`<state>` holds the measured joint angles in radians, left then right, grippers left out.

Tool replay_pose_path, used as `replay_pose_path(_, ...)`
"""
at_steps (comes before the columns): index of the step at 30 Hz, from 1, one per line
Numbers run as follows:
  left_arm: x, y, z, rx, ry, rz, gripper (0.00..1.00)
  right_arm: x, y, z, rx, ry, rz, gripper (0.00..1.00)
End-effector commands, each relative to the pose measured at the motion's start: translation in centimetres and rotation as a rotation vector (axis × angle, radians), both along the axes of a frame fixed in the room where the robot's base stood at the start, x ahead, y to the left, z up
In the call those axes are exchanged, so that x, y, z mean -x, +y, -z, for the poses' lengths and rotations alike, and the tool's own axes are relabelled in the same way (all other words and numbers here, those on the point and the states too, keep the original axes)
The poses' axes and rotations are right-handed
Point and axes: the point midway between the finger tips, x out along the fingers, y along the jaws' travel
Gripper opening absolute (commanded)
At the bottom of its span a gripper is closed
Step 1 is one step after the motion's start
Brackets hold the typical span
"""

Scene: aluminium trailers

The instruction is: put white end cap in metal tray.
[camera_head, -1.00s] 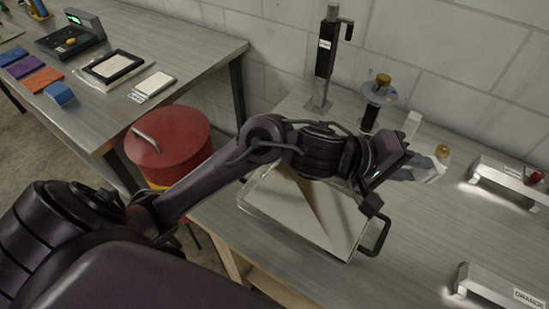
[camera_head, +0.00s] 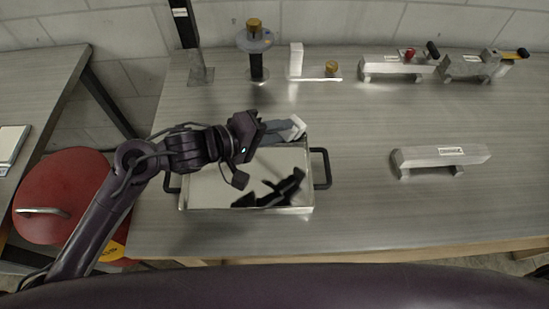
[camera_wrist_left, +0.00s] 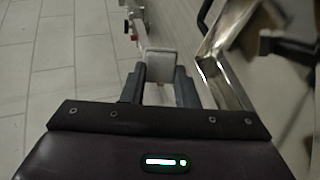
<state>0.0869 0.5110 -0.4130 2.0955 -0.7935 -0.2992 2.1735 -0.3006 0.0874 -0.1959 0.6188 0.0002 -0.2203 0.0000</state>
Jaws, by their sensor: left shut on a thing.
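My left gripper (camera_head: 285,131) is shut on a white end cap (camera_head: 298,124) and holds it above the far right corner of the metal tray. In the left wrist view the cap (camera_wrist_left: 162,63) sits between the two grey fingers (camera_wrist_left: 160,80). The metal tray (camera_head: 212,188) is shallow and shiny, with a dark handle at each side. Its floor looks empty apart from a dark reflection of my arm. A strip of the tray (camera_wrist_left: 222,65) shows right of the fingers in the wrist view. My right gripper is not in view.
A labelled aluminium trailer (camera_head: 440,157) stands right of the tray. Two more trailers, (camera_head: 396,68) and (camera_head: 468,67), stand at the back right. A post with a brass knob (camera_head: 255,52) and a white upright block (camera_head: 296,60) stand behind the tray. A red bin (camera_head: 62,190) is at left.

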Motion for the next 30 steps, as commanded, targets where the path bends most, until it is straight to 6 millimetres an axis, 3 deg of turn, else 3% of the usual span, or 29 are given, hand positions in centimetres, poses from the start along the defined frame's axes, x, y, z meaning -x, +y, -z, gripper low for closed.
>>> replay_pose_path(1, 0.1, 0.0, 1.7, -0.001, 0.009, -0.001, 0.05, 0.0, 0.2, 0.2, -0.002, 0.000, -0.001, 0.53)
replay_pose_path(6, 0.1, 0.0, 5.0, 0.000, 0.004, 0.000, 0.05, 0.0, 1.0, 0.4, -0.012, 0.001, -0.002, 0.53)
replay_pose_path(13, 0.0, 0.0, 7.1, 0.000, 0.002, -0.001, 0.05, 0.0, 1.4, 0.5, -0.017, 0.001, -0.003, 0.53)
replay_pose_path(18, 0.0, 0.0, 9.7, 0.000, 0.002, -0.001, 0.05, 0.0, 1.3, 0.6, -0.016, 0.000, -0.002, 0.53)
replay_pose_path(22, 0.0, 0.0, 10.6, 0.000, -0.001, 0.000, 0.05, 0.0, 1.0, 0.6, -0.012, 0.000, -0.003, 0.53)
replay_pose_path(30, 0.0, 0.0, 10.7, 0.000, -0.001, 0.000, 0.05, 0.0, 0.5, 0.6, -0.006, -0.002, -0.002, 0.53)
